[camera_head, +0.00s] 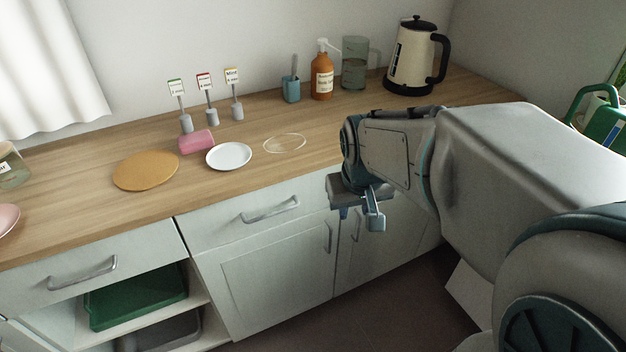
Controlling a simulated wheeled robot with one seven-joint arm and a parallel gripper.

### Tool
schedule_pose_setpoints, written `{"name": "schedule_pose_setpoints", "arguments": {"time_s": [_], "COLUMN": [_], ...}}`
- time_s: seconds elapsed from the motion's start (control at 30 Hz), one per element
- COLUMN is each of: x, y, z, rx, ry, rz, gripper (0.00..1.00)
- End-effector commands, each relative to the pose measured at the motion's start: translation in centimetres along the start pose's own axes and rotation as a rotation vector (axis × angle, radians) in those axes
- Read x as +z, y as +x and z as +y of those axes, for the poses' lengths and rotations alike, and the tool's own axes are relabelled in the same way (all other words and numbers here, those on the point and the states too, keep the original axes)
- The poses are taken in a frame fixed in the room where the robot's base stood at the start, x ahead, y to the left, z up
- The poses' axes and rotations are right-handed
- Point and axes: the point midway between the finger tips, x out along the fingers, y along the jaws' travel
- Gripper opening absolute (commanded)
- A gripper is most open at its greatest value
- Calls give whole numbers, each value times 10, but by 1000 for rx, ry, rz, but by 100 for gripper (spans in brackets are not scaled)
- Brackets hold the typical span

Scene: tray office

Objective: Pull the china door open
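Two pale cabinet doors stand side by side under the counter, both shut. No label shows which is the china door. The left door (272,287) has a vertical metal handle (327,238) near its right edge. The right door (392,243) has a vertical handle (356,226) near its left edge, partly behind my gripper. My gripper (359,215) points down in front of the upper part of the right door, close to that handle in the picture. Its two fingers are apart with nothing seen between them. Whether it touches the handle cannot be told.
Above are drawers with bar handles (270,210). An open shelf at the left holds a green tray (135,297) and a grey tray (165,334). The counter carries a white plate (229,156), bottle (322,78) and kettle (411,60). The floor before the doors looks clear.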

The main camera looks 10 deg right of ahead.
Motion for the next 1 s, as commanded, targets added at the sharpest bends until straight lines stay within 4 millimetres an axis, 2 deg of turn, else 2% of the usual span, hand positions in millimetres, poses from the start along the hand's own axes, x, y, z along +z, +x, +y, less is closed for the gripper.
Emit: {"name": "schedule_pose_setpoints", "arguments": {"time_s": [0.03,0.3,0.4,0.53,0.87,1.0], "x": [-3,-39,-50,-62,-74,-75], "y": [35,136,167,196,226,251], "z": [0,-1,0,0,0,-3], "rx": [-1,-34,-51,-72,-91,-93], "ry": [-4,-35,-40,-44,-48,-49], "rz": [3,43,61,81,100,98], "gripper": [32,32,32,32,32,32]}}
